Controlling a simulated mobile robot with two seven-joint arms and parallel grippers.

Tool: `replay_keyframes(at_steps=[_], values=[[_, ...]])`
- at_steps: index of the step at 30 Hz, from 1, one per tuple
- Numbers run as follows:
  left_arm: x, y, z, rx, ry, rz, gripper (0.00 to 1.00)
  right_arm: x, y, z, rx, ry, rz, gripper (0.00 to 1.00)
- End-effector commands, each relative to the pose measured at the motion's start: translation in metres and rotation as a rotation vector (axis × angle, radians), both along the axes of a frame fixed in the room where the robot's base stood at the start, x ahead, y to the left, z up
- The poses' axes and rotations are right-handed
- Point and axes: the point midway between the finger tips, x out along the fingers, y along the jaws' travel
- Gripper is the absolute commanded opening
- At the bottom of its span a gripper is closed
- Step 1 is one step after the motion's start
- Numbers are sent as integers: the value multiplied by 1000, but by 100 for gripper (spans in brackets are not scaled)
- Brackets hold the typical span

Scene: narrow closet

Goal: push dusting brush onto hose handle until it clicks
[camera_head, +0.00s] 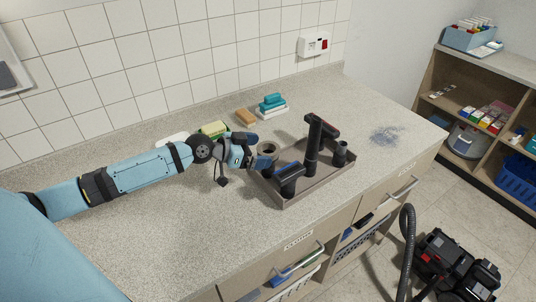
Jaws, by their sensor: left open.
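My left gripper (264,151) is open, reaching in from the left over the counter at the left side of a shallow brown-grey tray (305,192). A short dark round piece with a lighter opening (268,148) is right at its fingers; it may be the dusting brush, but I cannot tell, nor whether the fingers touch it. In the tray, a tall black piece with a red mark (316,140) stands upright, possibly the hose handle. A shorter black fitting (290,178) is at the front left and another (341,152) at the right. My right gripper is not in view.
A yellow-green sponge (215,129), a tan block (246,117) and stacked teal items (271,103) lie along the wall. A grey dusty patch (386,136) is at right. A black vacuum (455,268) with a hose (406,250) stands on the floor. The front-left counter is clear.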

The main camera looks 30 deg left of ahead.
Motion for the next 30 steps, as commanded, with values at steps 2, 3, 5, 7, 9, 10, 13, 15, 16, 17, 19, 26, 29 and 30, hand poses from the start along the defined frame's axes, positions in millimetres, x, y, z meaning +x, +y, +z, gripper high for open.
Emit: replay_keyframes(at_steps=[2, 3, 5, 7, 9, 10, 13, 15, 16, 17, 19, 26, 29, 30], values=[[12, -7, 4, -5, -3, 1, 98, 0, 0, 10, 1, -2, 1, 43], [17, -10, 1, -4, -1, 1, 98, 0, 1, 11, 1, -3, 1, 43], [22, -14, -3, -3, 0, 2, 98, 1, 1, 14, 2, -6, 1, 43], [27, -17, -6, -3, 0, 1, 98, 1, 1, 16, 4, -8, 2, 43], [29, -18, -7, -1, 0, 0, 98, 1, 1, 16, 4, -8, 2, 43], [29, -18, -8, -1, 0, 0, 98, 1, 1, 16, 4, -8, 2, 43], [29, -18, -8, 0, 0, 0, 98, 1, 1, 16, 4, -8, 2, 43], [29, -18, -8, 0, 0, 0, 98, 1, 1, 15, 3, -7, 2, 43], [28, -18, -8, 0, 0, 0, 91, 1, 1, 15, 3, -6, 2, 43], [28, -18, -8, 0, 0, 0, 84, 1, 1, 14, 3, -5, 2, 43], [28, -18, -8, -1, 1, 0, 68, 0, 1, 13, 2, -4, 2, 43], [28, -18, -8, -1, 0, 0, 44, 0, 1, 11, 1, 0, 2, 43], [28, -18, -8, -1, 1, 0, 44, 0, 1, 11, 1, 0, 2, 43], [28, -18, -7, -1, -1, 0, 44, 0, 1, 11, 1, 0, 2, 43]])
